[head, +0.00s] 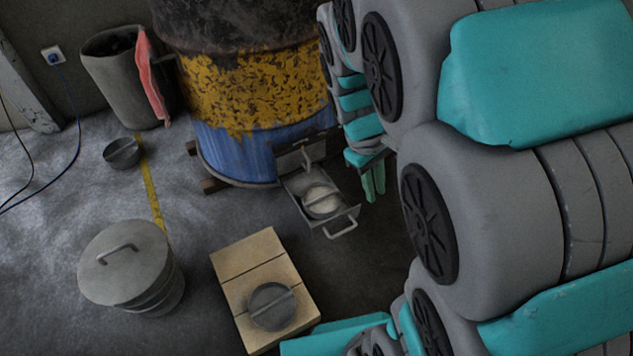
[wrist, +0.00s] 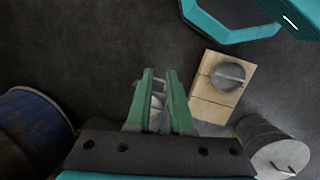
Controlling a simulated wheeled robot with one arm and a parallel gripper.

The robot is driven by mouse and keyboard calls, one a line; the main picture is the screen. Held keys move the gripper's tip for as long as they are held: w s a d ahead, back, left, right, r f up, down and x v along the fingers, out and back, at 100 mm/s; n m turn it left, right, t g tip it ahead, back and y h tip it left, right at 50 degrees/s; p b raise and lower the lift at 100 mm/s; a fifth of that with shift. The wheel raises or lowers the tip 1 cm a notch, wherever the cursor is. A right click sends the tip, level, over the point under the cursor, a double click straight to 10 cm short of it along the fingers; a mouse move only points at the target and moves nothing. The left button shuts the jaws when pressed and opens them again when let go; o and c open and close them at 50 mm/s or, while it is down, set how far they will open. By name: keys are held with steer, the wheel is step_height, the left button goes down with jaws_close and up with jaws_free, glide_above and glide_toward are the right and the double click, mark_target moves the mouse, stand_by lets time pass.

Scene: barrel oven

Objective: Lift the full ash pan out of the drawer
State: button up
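The drawer (head: 336,216) is pulled out from the base of the barrel oven (head: 250,95), with its wire handle toward the front. The ash pan (head: 322,207) sits inside the drawer, filled with pale ash and with a bar handle across its top. My gripper (head: 373,184) has green fingers and hangs to the right of the drawer, apart from it. In the wrist view my gripper (wrist: 160,76) is open, with a gap between its fingers. A pale, partly hidden thing shows in that gap, probably the drawer area.
A round pan (head: 272,306) with a bar handle sits on pale blocks (head: 246,256). A lidded metal bin (head: 128,266) stands left of them. A small pan (head: 122,154) lies on the floor near a grey bucket (head: 118,85) with a red cloth (head: 150,75). Floor between is clear.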

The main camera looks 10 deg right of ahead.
steer(key=w+f+n+h+b, duration=0.1)
steer(key=w+f+n, duration=0.3)
steer(key=w+f, duration=0.4)
steer(key=n+t+b, duration=0.3)
steer(key=n, duration=0.9)
glide_toward(321, 197)
steer(key=shift+w+d+f+h, duration=0.1)
steer(key=shift+w+f+h, duration=0.1)
steer(key=shift+f, duration=0.35)
steer(key=shift+w+d+f+h, duration=0.1)
steer(key=shift+f+h, duration=0.1)
steer(key=shift+f, duration=0.4)
steer(key=shift+a+f, duration=0.1)
steer(key=shift+f, duration=0.25)
steer(key=shift+x, duration=0.85)
steer(key=b+x, duration=0.1)
steer(key=x, duration=0.4)
steer(key=shift+d+f+b, duration=0.3)
steer(key=shift+f, duration=0.05)
jaws_close()
